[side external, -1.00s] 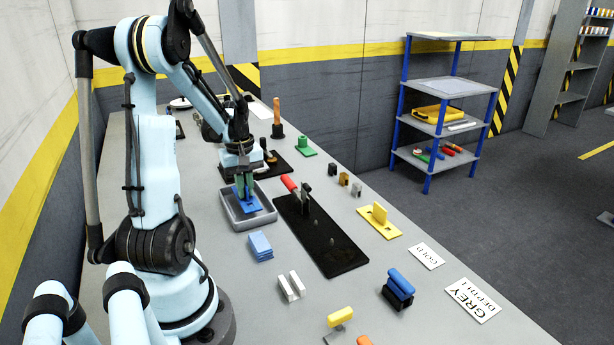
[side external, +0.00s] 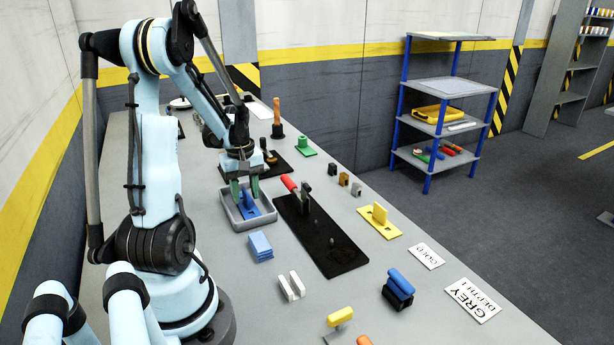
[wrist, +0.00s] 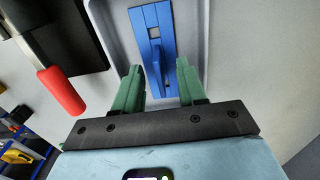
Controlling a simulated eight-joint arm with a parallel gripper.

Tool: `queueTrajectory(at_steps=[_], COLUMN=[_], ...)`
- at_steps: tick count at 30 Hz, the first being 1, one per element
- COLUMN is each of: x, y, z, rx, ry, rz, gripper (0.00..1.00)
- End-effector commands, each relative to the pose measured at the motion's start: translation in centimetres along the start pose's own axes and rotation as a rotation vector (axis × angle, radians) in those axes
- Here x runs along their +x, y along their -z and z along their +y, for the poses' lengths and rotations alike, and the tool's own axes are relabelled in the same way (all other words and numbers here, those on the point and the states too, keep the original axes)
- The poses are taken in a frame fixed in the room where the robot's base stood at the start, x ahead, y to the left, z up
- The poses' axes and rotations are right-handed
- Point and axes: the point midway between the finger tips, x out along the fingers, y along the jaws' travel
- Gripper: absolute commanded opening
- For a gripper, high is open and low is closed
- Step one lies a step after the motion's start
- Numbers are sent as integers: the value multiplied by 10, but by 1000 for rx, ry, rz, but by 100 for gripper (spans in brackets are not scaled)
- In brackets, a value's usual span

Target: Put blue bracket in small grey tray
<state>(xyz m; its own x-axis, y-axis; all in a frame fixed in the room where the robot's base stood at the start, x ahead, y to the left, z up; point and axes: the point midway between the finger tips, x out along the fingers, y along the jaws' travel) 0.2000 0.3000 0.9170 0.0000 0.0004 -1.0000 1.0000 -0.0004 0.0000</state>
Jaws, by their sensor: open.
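The blue bracket (side external: 249,207), a flat plate with an upright fin, lies in the small grey tray (side external: 265,222). In the wrist view the blue bracket (wrist: 152,28) lies flat on the floor of the grey tray (wrist: 117,30), its fin pointing toward my gripper. My gripper (side external: 246,190) is just above the tray. Its green fingers are spread on either side of the fin, and the wrist view shows gaps between the fin and both fingers of my gripper (wrist: 159,82).
A black board (side external: 318,235) with a red-handled tool (side external: 290,184) lies right of the tray. Blue blocks (side external: 260,246) and a white channel piece (side external: 291,286) stand in front. A yellow bracket (side external: 379,217) is further right. Bare table lies between these pieces.

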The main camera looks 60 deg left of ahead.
Motion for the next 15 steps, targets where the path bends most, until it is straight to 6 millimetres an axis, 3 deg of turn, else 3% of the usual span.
queueTrajectory(at_steps=[7, 15], x=[-16, -59], y=[0, 0], z=[0, 0], rx=[0, 0], ry=[0, 0], rz=[0, 0], gripper=[41, 41])
